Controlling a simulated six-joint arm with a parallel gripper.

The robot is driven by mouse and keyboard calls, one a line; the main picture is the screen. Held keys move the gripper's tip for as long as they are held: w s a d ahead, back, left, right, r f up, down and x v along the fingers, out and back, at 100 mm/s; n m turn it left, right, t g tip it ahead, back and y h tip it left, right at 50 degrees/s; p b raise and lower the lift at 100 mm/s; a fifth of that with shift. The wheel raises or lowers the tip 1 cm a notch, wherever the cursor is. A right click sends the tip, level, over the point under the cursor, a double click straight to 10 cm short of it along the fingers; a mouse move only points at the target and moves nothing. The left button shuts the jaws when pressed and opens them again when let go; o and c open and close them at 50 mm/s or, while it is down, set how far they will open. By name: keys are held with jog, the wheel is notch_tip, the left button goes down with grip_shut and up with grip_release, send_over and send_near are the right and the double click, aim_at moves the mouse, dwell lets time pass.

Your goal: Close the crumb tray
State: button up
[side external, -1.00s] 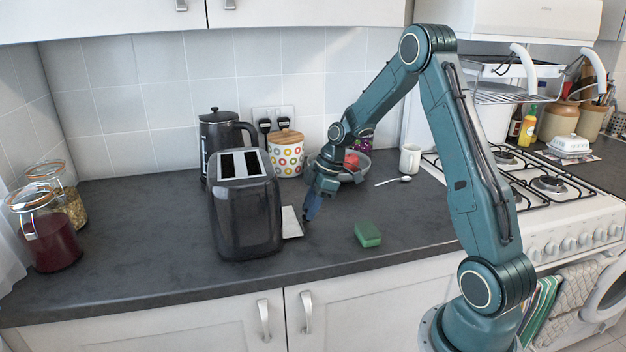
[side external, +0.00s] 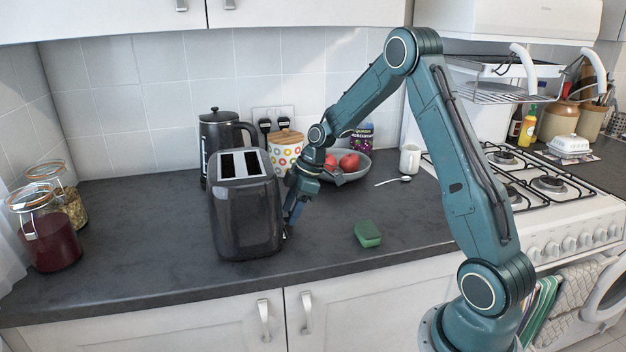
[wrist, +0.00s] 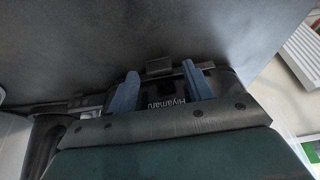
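The dark toaster (side external: 246,215) stands upright on the counter, its two slots facing up. Its pale crumb tray no longer sticks out as a plate on the right side; at most a small pale edge shows low by my fingertips, and my gripper partly hides that spot. My gripper (side external: 289,228) points down at the toaster's lower right side, touching or very close to it. In the wrist view my two blue fingers (wrist: 160,88) are spread apart, with nothing clearly held between them.
A green sponge (side external: 367,233) lies to the right on the counter. Behind are a black kettle (side external: 216,140), a dotted canister (side external: 287,148) and a bowl of fruit (side external: 350,169). The counter front is clear.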

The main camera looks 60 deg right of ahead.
jog(key=v, duration=1.3)
jog(key=shift+r, duration=0.35)
jog(key=shift+s+d, duration=0.1)
jog(key=s+a+r+m+t+h, duration=0.1)
jog(key=s+a+r+m, duration=0.25)
jog(key=s+a, duration=0.5)
jog(key=s+a+r+m+h, duration=0.25)
jog(key=s+a+r, duration=0.25)
jog(key=s+a, duration=0.3)
jog(key=s+a+f+m+t, duration=0.1)
jog(key=s+a+f+m, duration=0.1)
jog(key=s, duration=0.6)
jog(key=shift+f+m, duration=0.3)
jog(key=shift+m, duration=0.3)
